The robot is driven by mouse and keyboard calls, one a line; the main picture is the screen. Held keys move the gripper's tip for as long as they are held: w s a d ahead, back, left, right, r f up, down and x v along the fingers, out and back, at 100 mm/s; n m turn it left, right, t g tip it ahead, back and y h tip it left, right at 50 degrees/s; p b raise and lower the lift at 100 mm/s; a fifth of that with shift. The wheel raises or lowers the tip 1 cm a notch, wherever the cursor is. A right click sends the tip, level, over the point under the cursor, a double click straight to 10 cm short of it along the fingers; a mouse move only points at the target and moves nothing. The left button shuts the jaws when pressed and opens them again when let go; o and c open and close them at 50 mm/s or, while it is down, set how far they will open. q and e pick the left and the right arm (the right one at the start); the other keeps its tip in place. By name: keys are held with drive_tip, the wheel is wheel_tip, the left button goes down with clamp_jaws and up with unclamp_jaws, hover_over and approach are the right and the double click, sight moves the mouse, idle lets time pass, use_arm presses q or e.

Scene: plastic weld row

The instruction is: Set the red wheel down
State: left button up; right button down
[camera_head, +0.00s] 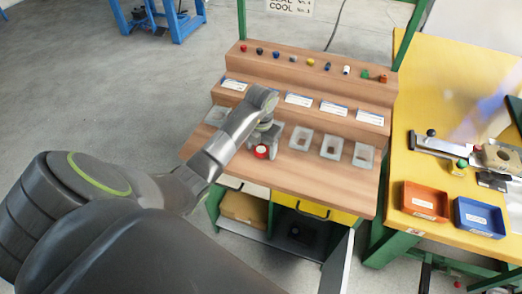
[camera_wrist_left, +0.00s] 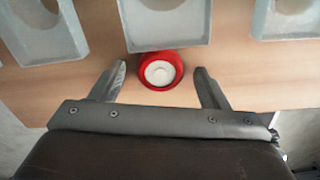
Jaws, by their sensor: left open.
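The red wheel (camera_head: 261,151) has a white centre and rests on the wooden bench top, near its front edge and just in front of a grey tray. In the left wrist view the red wheel (camera_wrist_left: 160,71) lies between the two fingertips, with a gap on each side. My left gripper (camera_wrist_left: 160,82) is open around it and does not touch it. In the head view my left gripper (camera_head: 263,140) is at the wheel, and its fingers are partly hidden by the wrist. My right gripper is not seen.
Several grey trays (camera_head: 332,146) stand in a row on the bench, close to the wheel. Behind them are wooden steps with labels and small coloured parts (camera_head: 310,62). A yellow table at the right holds an orange bin (camera_head: 426,201) and a blue bin (camera_head: 479,217).

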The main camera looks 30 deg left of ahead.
sight(261, 149)
use_arm(q)
drive_tip(key=c, duration=1.1)
drive_tip(key=shift+r, duration=0.1)
drive_tip(key=shift+c, duration=0.2)
drive_tip(key=shift+w+r, duration=0.1)
drive_tip(key=shift+r, duration=0.25)
wheel_tip(261, 149, up, 3)
drive_tip(key=shift+r, duration=0.15)
wheel_tip(261, 149, up, 4)
drive_tip(key=p, duration=0.3)
drive_tip(key=shift+r, duration=0.1)
drive_tip(key=shift+r+p, duration=0.75)
drive_tip(key=shift+r, duration=0.05)
